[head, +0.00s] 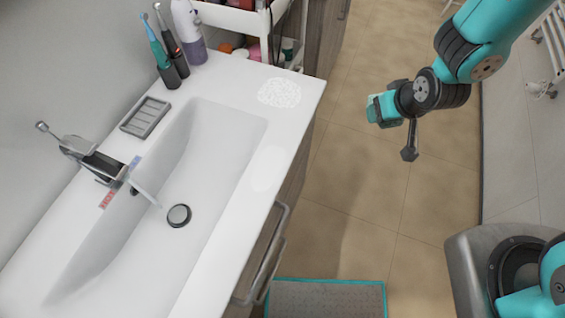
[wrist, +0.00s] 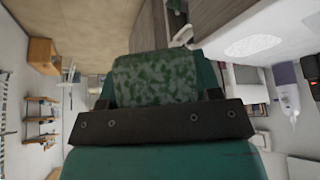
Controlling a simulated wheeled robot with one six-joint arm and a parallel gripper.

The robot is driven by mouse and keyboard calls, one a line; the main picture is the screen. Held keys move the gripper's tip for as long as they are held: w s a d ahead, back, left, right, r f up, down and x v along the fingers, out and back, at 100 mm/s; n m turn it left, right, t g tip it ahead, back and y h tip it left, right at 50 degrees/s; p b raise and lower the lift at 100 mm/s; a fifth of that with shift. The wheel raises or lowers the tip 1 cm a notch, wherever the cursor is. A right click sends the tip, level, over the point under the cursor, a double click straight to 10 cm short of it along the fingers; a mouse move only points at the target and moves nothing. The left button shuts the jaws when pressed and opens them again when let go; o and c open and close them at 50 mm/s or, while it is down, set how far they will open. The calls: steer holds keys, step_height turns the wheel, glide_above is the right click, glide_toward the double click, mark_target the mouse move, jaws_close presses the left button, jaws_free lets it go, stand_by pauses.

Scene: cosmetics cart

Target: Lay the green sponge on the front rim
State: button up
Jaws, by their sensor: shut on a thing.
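My gripper (head: 388,108) hangs over the floor, to the right of the basin counter and apart from it. It is shut on the green sponge (wrist: 155,78), which has a mottled green face and fills the middle of the wrist view. In the head view the sponge (head: 375,110) shows small at the left end of the gripper. The front rim (head: 246,205) is the white strip between the basin and the counter's right edge. It is bare there apart from a faint pale round spot (head: 268,167).
A white speckled patch (head: 279,92) lies on the counter's far right corner. A grey soap dish (head: 146,117), toothbrushes (head: 168,50) and a purple-white bottle (head: 189,32) stand at the back. A metal handle (head: 268,255) juts from the cabinet front. Floor between is clear.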

steer(key=s+a+r+n+g+y+b, duration=0.1)
steer(key=s+a+r+n+y, duration=0.2)
steer(key=a, duration=0.6)
steer(key=s+a+r+n+g+y+b, duration=0.1)
steer(key=s+a+r+n, duration=0.3)
steer(key=a+r, duration=0.3)
steer(key=s+a+r+n+g+y+b, duration=0.1)
steer(key=s+a+r+n+y+b, duration=0.2)
steer(key=a, duration=0.7)
steer(key=shift+n+h, duration=0.5)
steer(key=f+p, duration=0.2)
steer(key=f, duration=0.8)
steer(key=f+p, duration=0.2)
steer(key=f, duration=0.7)
steer(key=shift+d+f, duration=0.2)
steer(key=shift+f, duration=0.2)
